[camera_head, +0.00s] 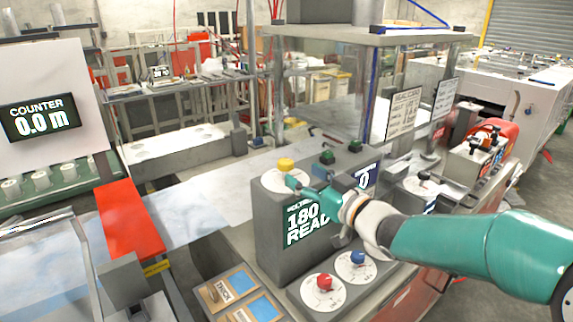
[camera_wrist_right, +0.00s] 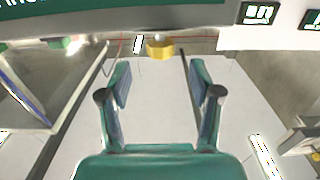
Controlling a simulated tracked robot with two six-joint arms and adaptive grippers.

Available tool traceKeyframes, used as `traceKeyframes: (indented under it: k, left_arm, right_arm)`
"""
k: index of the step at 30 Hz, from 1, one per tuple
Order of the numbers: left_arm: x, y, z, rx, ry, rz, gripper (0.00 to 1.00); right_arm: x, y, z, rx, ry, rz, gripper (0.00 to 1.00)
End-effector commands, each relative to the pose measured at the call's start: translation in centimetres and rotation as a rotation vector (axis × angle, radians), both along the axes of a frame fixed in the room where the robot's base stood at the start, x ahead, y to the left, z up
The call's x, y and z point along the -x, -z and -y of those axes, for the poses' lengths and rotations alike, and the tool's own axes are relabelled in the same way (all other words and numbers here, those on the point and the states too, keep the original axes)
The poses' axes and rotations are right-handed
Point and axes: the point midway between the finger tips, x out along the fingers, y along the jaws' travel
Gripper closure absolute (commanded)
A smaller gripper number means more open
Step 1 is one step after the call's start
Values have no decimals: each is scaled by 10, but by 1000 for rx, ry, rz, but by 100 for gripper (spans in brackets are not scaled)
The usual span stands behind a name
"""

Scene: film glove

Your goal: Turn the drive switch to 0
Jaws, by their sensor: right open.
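A yellow knob (camera_head: 285,164) stands on a round white dial on top of the grey control box (camera_head: 268,218). In the right wrist view the yellow knob (camera_wrist_right: 160,47) lies beyond my fingertips, between their lines. My right gripper (camera_head: 299,184) is open and empty, close to this knob on its right; no contact can be made out. A red knob (camera_head: 324,282) and a blue knob (camera_head: 357,257) sit on white dials lower at the front, and a black knob (camera_head: 424,177) sits on a dial to the right. I cannot read which one is the drive switch. My left gripper is out of view.
The box's display (camera_head: 304,219) reads 180 and READY, partly covered by my right arm. Two green buttons (camera_head: 327,157) (camera_head: 355,146) stand behind the gripper. A counter sign (camera_head: 42,117) reads 0.0 m.

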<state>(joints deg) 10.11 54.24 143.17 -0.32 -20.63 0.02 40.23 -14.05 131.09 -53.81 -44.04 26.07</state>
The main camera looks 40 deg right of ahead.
Motion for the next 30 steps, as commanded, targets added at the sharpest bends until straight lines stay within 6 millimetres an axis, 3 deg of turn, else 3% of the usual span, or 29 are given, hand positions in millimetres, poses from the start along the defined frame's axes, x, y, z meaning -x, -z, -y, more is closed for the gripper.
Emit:
traceKeyframes:
  k: [3, 9, 22, 30]
  left_arm:
    - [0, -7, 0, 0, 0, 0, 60]
    - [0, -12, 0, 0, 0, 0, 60]
    - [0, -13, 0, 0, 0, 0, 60]
    - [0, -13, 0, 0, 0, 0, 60]
  right_arm:
    - [-25, -1, 2, -2, -5, -2, 36]
    - [-51, -1, 5, -1, -2, -1, 36]
    - [-60, 0, 7, 0, 0, 0, 36]
    - [-60, 0, 7, 0, 1, 0, 80]
